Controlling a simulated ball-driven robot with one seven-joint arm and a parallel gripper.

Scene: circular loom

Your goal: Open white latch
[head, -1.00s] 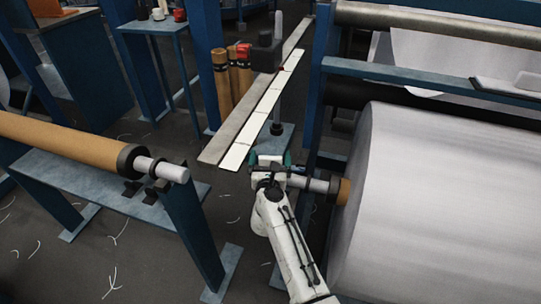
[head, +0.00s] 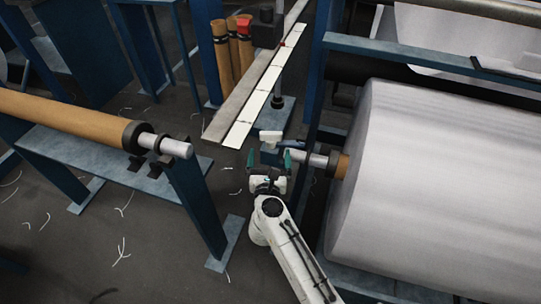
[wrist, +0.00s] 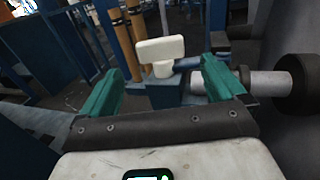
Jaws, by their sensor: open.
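The white latch (head: 270,136) is a T-shaped handle at the end of the big white roll's shaft, just beyond my gripper. It also shows in the wrist view (wrist: 160,50), upright on a blue bracket (wrist: 168,92), its crossbar running left to right. My gripper (head: 269,158) is open, with teal fingers spread wide. In the wrist view my gripper (wrist: 161,68) has one finger to each side of the latch in the picture. The latch appears ahead of the fingertips, with nothing held. I cannot tell the exact gap.
The large white roll (head: 430,190) lies close on the right, its metal shaft (head: 318,161) reaching toward my gripper. A brown roll (head: 70,115) on a blue stand (head: 90,165) is at left. Open floor (head: 130,240) with scattered threads lies between.

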